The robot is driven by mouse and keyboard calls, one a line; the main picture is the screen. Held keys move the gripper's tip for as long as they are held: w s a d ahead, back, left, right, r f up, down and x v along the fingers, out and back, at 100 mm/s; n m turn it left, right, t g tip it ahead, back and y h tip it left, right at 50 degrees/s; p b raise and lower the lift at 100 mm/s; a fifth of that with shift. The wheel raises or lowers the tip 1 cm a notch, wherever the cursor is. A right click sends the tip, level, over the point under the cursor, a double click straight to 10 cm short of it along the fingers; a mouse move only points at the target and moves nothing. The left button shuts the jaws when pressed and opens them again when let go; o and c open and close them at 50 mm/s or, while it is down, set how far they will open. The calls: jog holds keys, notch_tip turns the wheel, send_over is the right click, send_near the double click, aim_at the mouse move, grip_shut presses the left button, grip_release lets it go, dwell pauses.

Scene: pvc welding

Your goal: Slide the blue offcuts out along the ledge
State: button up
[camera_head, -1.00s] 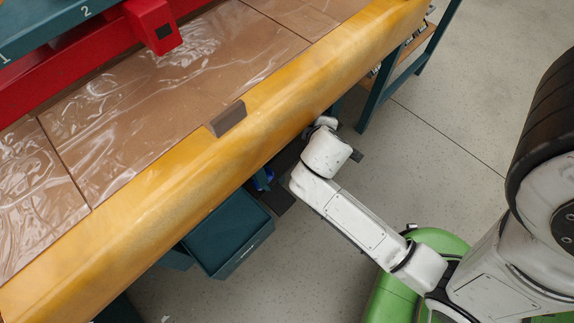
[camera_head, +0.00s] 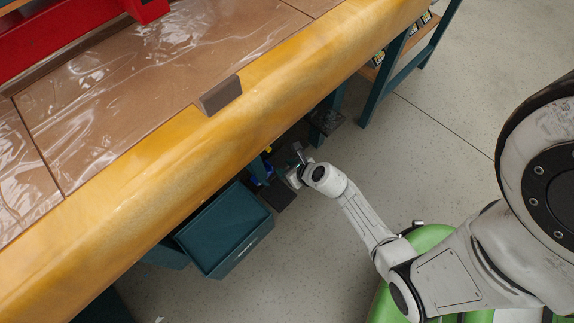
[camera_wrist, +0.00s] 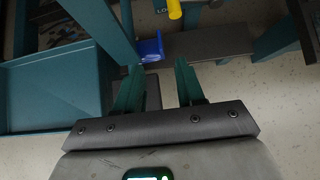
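In the wrist view, a blue piece (camera_wrist: 150,48), likely the offcuts, sits on or at the left end of a dark ledge (camera_wrist: 212,43). Blue also shows under the bench in the head view (camera_head: 260,169), partly hidden. My gripper (camera_wrist: 159,66) has its two green fingers spread, with nothing between them. The fingertips point toward the blue piece, which lies just beyond the left one. In the head view my gripper (camera_head: 297,152) reaches under the bench's front edge and is small there. I cannot tell how many offcuts there are.
A teal bin (camera_head: 228,232) stands left of my gripper, also large in the wrist view (camera_wrist: 58,88). A yellow rod-like thing (camera_wrist: 174,9) is above the ledge. Teal bench legs (camera_head: 378,97) stand to the right. The yellow bench edge (camera_head: 190,130) overhangs. Open floor lies right.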

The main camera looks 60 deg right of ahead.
aim_at(269, 163)
jog(key=shift+f, duration=0.1)
jog(key=b+x, duration=0.6)
jog(key=x, duration=0.3)
jog(key=shift+f, duration=0.15)
jog(key=shift+w+d+f+b, duration=0.2)
jog(key=shift+w+f+b, duration=0.15)
jog(key=shift+w, duration=0.3)
jog(key=shift+c, duration=0.3)
grip_shut()
